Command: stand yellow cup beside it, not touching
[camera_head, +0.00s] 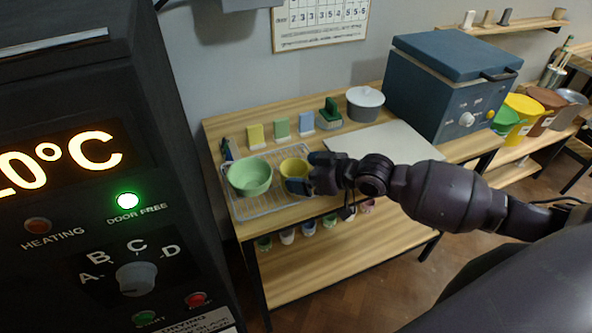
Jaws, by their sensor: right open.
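The yellow cup (293,169) stands upright on the wire rack (268,207) on the wooden table. A light green bowl (249,178) stands on the same rack just left of the cup. A narrow gap seems to show between them. My right gripper (312,172) is at the right side of the cup, with its arm coming in from the right. The gripper is open, and its fingers partly cover the cup's right side. I cannot tell whether a finger touches the cup. My left gripper is not in view.
Yellow, green and blue blocks (256,136), a green tool (330,112) and a lidded grey pot (365,101) line the table's back. A pale board (385,141) lies right of the rack. A blue kiln (447,84) stands farther right. A dark control panel (90,170) fills the left.

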